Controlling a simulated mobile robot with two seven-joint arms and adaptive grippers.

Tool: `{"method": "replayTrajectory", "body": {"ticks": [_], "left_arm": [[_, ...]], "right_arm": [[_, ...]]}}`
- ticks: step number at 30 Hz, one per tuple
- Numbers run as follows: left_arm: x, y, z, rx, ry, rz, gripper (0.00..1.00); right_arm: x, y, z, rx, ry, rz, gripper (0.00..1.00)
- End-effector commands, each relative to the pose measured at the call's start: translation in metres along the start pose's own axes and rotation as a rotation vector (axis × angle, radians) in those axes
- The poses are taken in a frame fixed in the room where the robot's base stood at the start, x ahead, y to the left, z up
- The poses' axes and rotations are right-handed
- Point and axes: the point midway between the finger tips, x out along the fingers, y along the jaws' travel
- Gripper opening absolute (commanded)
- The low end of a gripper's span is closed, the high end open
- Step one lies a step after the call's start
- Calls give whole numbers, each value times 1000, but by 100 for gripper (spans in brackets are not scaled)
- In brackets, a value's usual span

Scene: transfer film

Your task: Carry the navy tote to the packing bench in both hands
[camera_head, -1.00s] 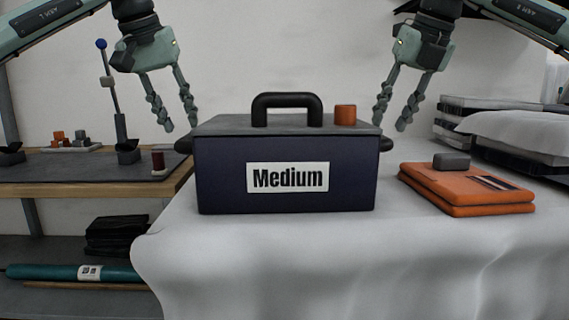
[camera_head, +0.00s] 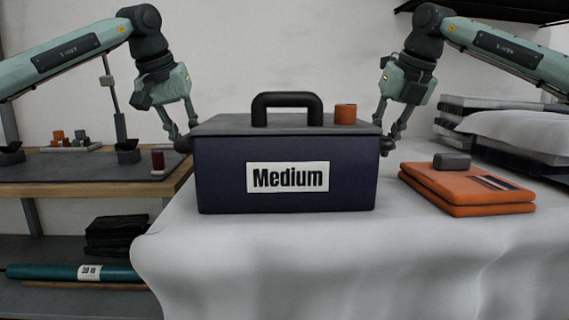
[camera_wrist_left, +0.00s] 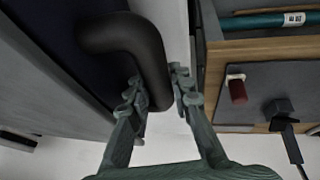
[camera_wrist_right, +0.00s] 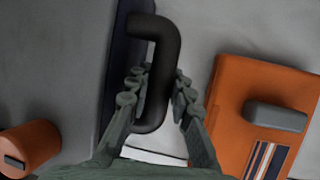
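The navy tote (camera_head: 220,180) stands upright on the white-covered table in the head view, its "Medium" label facing me. It has a grey lid with a black top handle (camera_head: 287,99) and a black handle at each side. My left gripper (camera_head: 186,134) has its fingers around the left side handle, which fills the gap between them in the left wrist view (camera_wrist_left: 152,62). My right gripper (camera_head: 388,138) is closed the same way around the right side handle, seen in the right wrist view (camera_wrist_right: 158,75). The fingertips are partly hidden in the head view.
An orange block (camera_head: 345,114) sits on the lid's right rear. Orange folded packs (camera_head: 465,195) with a grey block (camera_head: 452,161) lie right of the tote. Wrapped stacks (camera_head: 510,130) stand behind. A wooden bench (camera_head: 160,180) with a dark mat and a red spool (camera_head: 157,161) is at left.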

Motion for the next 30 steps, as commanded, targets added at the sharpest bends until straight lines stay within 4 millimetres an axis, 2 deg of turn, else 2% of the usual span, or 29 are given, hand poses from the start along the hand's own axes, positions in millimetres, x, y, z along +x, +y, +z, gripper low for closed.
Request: {"method": "replayTrajectory", "body": {"ticks": [2,16,30], "left_arm": [[0,0,0,0,0,0,0],[-1,-1,0,-1,0,-1,0],[-23,5,-10,-1,9,4,0]], "right_arm": [[0,0,0,0,0,0,0],[-1,0,0,0,-1,0,0],[-23,5,10,0,-10,4,0]]}}
